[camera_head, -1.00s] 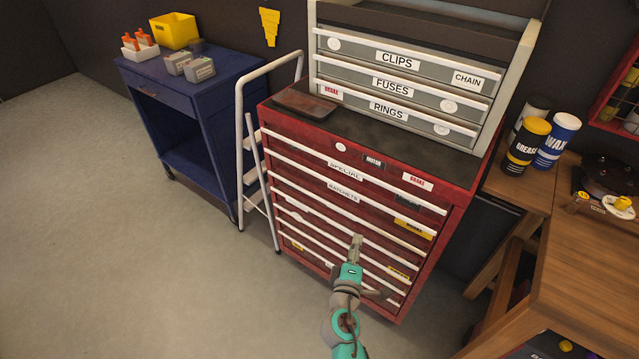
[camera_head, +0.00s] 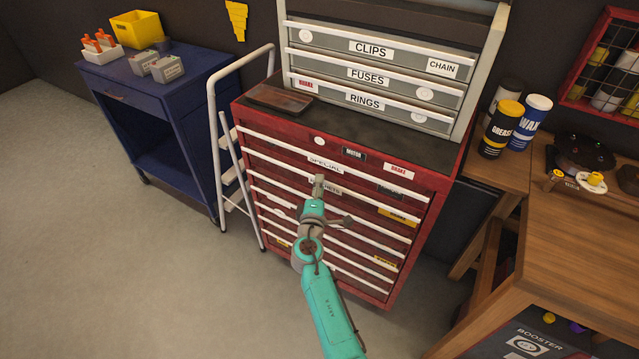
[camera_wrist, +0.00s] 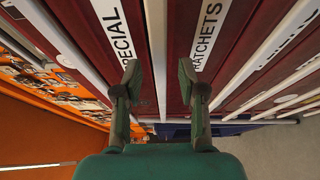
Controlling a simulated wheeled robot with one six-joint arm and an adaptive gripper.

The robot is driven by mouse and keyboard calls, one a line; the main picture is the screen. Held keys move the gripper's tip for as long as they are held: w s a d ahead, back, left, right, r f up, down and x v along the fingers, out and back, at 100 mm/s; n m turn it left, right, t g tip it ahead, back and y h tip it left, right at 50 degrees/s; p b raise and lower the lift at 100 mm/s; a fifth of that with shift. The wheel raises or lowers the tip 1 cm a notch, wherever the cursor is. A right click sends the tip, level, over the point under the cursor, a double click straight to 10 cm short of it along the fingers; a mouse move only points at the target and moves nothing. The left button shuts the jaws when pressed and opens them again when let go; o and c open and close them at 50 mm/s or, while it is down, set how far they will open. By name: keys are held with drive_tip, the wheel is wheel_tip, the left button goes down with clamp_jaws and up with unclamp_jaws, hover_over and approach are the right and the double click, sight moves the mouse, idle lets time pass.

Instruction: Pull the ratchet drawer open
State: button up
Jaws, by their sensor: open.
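The red tool cabinet (camera_head: 432,205) has several shut drawers with white strip handles. The ratchet drawer's label (camera_head: 326,186) is partly hidden behind my gripper (camera_head: 319,181) in the head view. In the wrist view, the RATCHETS label (camera_wrist: 210,28) is right of centre and the SPECIAL label (camera_wrist: 118,38) is left. My gripper (camera_wrist: 159,76) is open and empty, its fingers pointing at the drawer fronts. The white strip handle (camera_wrist: 156,45) between those labels lines up with the gap between the fingers. Contact with it cannot be told.
A grey drawer box (camera_head: 462,105) stands on the cabinet. A white step ladder (camera_head: 216,135) leans close at its left, beside a blue cart (camera_head: 185,125). A wooden bench (camera_head: 570,255) is close on the right. Open floor (camera_head: 110,270) lies at front left.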

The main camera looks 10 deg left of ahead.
drive_tip(key=shift+w, duration=0.85)
clamp_jaws()
drive_tip(key=shift+s, duration=0.1)
